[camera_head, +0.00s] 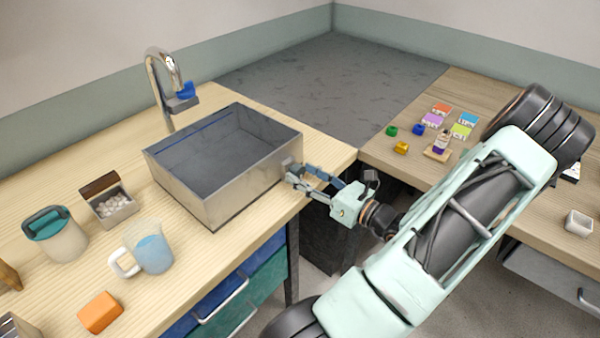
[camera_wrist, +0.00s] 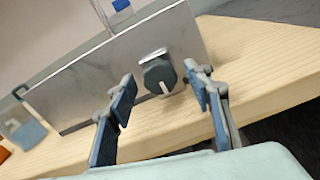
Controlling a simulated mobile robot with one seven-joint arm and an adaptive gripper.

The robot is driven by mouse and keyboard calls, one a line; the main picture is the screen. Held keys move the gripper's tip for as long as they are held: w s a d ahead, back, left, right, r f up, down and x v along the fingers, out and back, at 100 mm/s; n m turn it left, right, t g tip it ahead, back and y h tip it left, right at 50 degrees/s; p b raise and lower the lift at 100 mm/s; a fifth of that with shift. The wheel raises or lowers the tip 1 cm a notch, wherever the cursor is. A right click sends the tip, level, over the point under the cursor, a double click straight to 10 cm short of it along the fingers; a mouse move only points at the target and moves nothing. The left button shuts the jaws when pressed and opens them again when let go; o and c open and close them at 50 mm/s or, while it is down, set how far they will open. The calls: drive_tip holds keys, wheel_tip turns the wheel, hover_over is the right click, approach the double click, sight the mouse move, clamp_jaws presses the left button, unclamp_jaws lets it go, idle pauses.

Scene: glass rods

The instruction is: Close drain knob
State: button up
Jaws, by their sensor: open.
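The drain knob (camera_wrist: 160,76) is a dark round knob with a pale pointer mark, on the outer wall of the metal sink (camera_wrist: 95,85). In the wrist view it lies ahead of my gripper (camera_wrist: 157,88), between the two blue-padded fingers, which are spread open. The pointer mark slants downward. In the head view the sink (camera_head: 190,192) stands on the wooden counter, and my gripper (camera_head: 291,172) is at its right-hand wall. The knob is hard to make out there. I cannot tell whether the fingers touch it.
A faucet (camera_head: 160,85) with a blue handle stands behind the sink. A jug of blue liquid (camera_head: 152,252), an orange block (camera_head: 100,312) and a lidded container (camera_head: 58,236) are on the counter. The right-hand table (camera_head: 400,170) holds small colored items.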

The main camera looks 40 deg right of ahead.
drive_tip(key=shift+w+a, duration=0.1)
drive_tip(key=shift+w, duration=0.8)
drive_tip(key=shift+c, duration=0.4)
drive_tip(key=c, duration=1.1)
drive_tip(key=shift+o, duration=0.2)
